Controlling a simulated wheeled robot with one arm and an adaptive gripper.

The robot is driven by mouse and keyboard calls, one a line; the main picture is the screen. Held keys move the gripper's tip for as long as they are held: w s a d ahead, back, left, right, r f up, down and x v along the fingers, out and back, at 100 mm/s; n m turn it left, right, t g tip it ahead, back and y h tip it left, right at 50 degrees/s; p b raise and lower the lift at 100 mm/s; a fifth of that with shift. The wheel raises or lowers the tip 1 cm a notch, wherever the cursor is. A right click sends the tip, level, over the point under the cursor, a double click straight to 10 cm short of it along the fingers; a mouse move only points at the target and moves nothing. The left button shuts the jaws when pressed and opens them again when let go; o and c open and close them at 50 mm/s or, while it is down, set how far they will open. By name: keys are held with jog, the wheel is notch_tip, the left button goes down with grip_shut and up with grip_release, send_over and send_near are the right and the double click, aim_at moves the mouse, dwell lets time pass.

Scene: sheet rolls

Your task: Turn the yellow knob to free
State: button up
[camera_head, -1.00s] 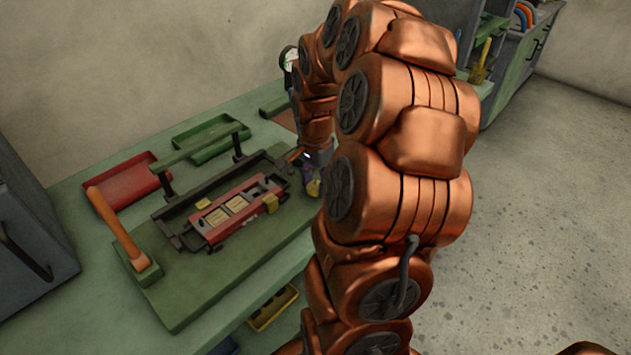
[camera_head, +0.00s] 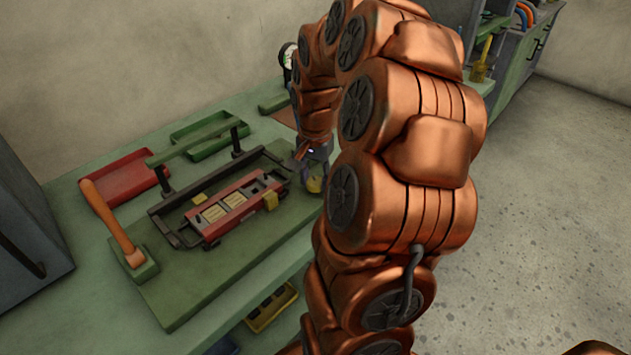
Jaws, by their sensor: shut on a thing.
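My gripper (camera_head: 314,174) is small and partly hidden behind my copper arm, at the right end of the green base plate (camera_head: 205,285). It points down and is shut on a yellow knob (camera_head: 315,185), which shows just below it. Which way the knob is turned cannot be told at this size. A red device (camera_head: 232,208) with pale yellow plates lies in a dark frame to the left of the gripper. Another small yellow part (camera_head: 270,200) sits on its near right side.
An orange lever (camera_head: 108,217) stands at the plate's left. A red tray (camera_head: 125,178) and a green tray (camera_head: 200,135) lie behind. A round gauge (camera_head: 288,55) stands at the back. A yellow bin (camera_head: 272,307) sits under the bench top. My arm hides much of the right side.

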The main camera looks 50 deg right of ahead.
aim_at(315, 181)
jog(key=n+b, duration=0.1)
jog(key=n, duration=0.2)
jog(key=shift+f+n, duration=0.15)
jog(key=shift+n, duration=0.25)
jog(key=n+b, duration=0.1)
jog(key=n, duration=0.2)
jog(key=shift+n, duration=0.3)
jog(key=n+b, duration=0.1)
jog(key=n, duration=0.5)
jog(key=shift+n, duration=0.3)
jog(key=o, duration=1.1)
jog(key=shift+o, duration=0.2)
jog(key=shift+r, duration=0.2)
notch_tip(315, 181, up, 12)
dwell(0.4)
